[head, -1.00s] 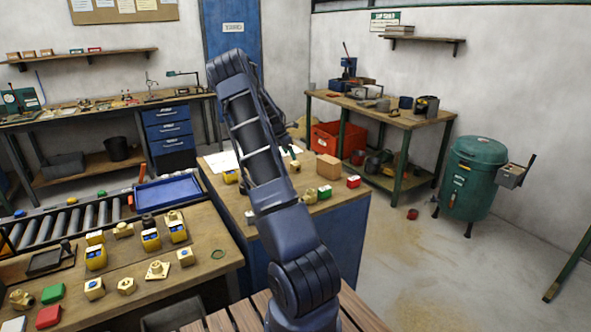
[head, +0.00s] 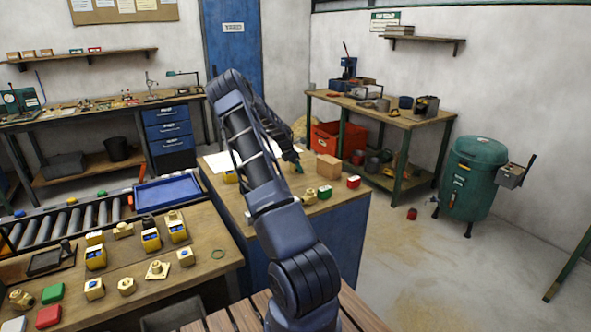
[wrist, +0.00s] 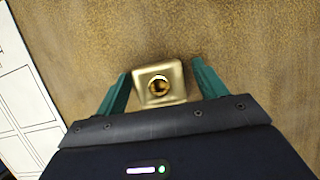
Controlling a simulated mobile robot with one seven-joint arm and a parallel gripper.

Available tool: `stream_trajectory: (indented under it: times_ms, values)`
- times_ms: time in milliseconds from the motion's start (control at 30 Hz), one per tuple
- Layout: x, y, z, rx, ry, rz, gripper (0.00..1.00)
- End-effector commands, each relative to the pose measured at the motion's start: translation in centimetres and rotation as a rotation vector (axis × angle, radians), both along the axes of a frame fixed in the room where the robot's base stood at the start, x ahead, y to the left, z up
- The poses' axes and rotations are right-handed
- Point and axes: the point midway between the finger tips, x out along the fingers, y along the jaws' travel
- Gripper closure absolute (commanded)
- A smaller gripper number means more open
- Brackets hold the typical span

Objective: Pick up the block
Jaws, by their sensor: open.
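A square brass block (wrist: 150,97) with a round hole in its top lies on the worn brown bench top in the wrist view. My gripper (wrist: 162,68) is open, with its green fingers on either side of the block. I see gaps between the block and both fingers, wider at the right. In the head view my gripper (head: 298,164) hangs low over the back part of the middle bench, partly behind my own arm. I cannot make out that block clearly in the head view.
On the middle bench, a tan box (head: 328,167), a red block (head: 353,182) and a green block (head: 325,192) stand right of my gripper. White paper (wrist: 22,95) lies to the left. The front-left bench (head: 205,262) holds several brass and yellow parts.

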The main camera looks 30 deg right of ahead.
Motion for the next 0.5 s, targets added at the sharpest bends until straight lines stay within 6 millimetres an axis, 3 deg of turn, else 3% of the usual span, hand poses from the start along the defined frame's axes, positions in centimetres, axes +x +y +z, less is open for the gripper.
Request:
stream_trajectory:
  times_ms: [133,433,500]
  values:
    - [0.01,0.01,0.03,0.0,0.0,0.0,0.33]
    - [0.02,0.02,0.03,0.0,0.0,0.0,0.92]
    - [0.05,-0.01,0.12,-0.001,-0.002,0.001,0.98]
